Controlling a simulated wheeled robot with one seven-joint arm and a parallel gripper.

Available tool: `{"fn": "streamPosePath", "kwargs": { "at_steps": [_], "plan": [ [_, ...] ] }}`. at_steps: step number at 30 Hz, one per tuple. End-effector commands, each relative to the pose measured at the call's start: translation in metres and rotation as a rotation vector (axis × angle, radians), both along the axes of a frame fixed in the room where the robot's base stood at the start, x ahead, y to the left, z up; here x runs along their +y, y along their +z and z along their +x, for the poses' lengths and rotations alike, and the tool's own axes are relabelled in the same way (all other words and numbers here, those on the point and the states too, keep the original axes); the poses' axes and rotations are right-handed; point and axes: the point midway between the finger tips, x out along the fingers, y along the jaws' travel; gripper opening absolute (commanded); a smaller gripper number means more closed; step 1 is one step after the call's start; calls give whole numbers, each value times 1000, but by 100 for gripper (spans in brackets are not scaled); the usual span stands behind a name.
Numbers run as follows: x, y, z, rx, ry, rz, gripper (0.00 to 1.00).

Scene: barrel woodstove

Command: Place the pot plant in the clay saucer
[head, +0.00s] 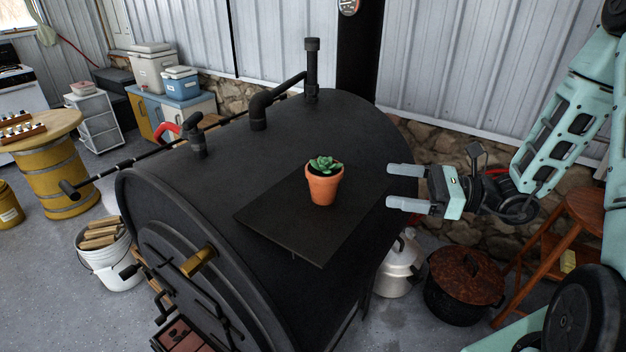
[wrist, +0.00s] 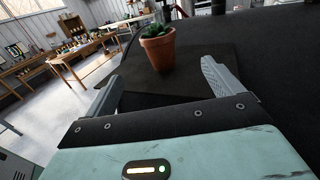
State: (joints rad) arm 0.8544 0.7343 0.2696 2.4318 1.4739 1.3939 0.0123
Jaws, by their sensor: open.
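The pot plant, a green succulent in a small terracotta pot (head: 323,188), stands upright on a flat dark plate (head: 285,233) on top of the black barrel woodstove. My gripper (head: 389,187) is to the right of the pot, with its fingers pointing left towards it and a gap between. It is open and empty. In the wrist view the pot (wrist: 158,50) is ahead of the open fingers (wrist: 160,82), not between them. I cannot see a clay saucer in either view.
The black barrel stove (head: 220,160) has pipes and a valve rising from its top. A rusty-lidded pot (head: 465,278), a pale metal can (head: 398,265) and a wooden stool (head: 575,235) stand below my arm. The plate around the pot is clear.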

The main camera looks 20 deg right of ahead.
Motion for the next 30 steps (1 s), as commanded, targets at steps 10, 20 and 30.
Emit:
{"fn": "streamPosePath", "kwargs": {
  "at_steps": [10, 20, 30],
  "plan": [
    [65, 4, 37, 2, 10, 1, 92],
    [90, 3, 53, 1, 7, -2, 92],
    [127, 8, 75, 1, 7, -2, 92]
  ]
}}
